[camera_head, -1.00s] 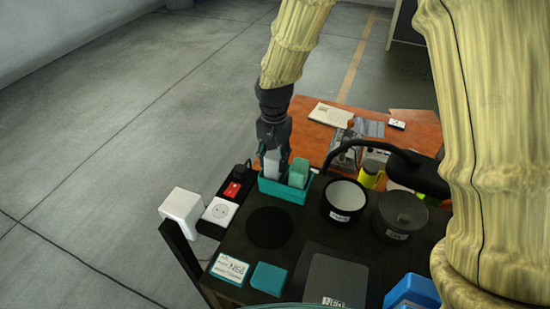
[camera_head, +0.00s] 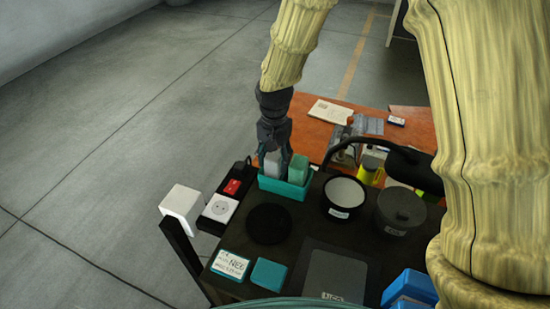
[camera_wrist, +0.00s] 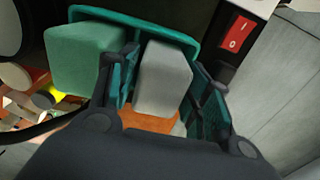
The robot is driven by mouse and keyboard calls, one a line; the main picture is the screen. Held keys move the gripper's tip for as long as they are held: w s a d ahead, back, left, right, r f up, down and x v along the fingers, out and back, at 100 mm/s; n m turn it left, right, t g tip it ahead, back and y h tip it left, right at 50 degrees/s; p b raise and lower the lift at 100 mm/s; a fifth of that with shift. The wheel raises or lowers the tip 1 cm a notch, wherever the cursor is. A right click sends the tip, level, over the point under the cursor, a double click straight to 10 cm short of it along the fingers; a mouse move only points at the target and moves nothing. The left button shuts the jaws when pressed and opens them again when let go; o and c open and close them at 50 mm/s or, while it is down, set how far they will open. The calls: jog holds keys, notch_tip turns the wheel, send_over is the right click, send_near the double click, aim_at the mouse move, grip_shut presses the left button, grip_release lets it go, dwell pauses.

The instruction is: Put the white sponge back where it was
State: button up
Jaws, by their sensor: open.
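The white sponge (camera_head: 273,164) looks pale grey and stands upright in the left part of a teal holder (camera_head: 287,189) on the dark table. A green sponge (camera_head: 299,168) stands beside it in the same holder. My gripper (camera_head: 274,149) is open at the white sponge, above the holder. In the wrist view my gripper's fingers (camera_wrist: 165,85) are on either side of the white sponge (camera_wrist: 163,78), with a gap visible at the right finger. The left finger is between the white sponge and the green sponge (camera_wrist: 82,58). The sponge's lower end is hidden in the holder.
A power strip with a red switch (camera_head: 234,187) and a white socket (camera_head: 219,209) is left of the holder. A black pot with a pale inside (camera_head: 344,195) and a lidded grey pot (camera_head: 401,211) stand right. A black round pad (camera_head: 269,224) lies in front.

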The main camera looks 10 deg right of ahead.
notch_tip(320, 180, up, 12)
jog(key=b, duration=0.4)
dwell(0.4)
